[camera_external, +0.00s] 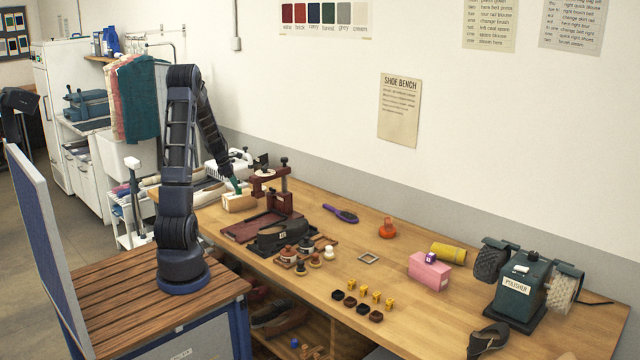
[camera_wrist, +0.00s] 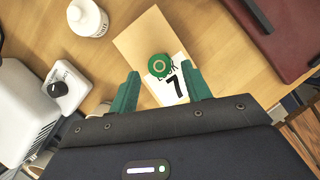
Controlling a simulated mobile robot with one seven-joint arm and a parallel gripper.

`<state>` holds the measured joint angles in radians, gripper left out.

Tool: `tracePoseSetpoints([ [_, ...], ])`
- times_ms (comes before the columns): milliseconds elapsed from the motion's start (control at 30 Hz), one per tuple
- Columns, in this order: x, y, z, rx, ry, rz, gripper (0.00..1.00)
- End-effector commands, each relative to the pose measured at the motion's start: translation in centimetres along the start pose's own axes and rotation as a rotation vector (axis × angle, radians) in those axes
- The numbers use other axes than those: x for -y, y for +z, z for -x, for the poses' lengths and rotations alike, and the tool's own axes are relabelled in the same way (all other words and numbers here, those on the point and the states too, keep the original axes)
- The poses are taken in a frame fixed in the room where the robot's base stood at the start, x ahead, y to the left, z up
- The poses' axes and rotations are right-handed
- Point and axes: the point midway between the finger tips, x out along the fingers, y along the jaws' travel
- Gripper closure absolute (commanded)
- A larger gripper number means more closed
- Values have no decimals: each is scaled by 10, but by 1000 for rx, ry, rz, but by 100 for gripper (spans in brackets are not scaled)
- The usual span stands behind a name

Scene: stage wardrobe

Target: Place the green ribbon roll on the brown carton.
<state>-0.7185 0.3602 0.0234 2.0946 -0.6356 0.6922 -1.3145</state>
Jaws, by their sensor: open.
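The green ribbon roll (camera_wrist: 160,66) sits on top of the brown carton (camera_wrist: 142,36), over the edge of a white label marked 7. The carton also shows on the bench in the outside view (camera_external: 238,203). My gripper (camera_wrist: 162,88) is open, with its green fingers apart on either side of the label. The roll lies just ahead of the gap between the fingertips, with no finger seen touching it. In the outside view, my gripper (camera_external: 236,184) is just above the carton, and I cannot make out the roll there.
A dark red press (camera_external: 274,190) stands close right of the carton. A white device with a black knob (camera_wrist: 62,88) and a white round container (camera_wrist: 88,18) are on the left in the wrist view. The bench (camera_external: 335,235) has clear wood farther right.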

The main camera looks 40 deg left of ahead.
Motion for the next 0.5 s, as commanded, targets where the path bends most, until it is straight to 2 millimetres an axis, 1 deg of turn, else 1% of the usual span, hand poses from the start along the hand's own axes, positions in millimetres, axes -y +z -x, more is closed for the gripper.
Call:
tracePoseSetpoints([
  [33,0,1,11,1,3,0,52],
  [100,-1,1,25,1,4,-1,52],
  [300,0,0,63,1,3,0,52],
  [400,0,0,78,1,2,0,52],
  [500,0,0,88,1,2,1,52],
])
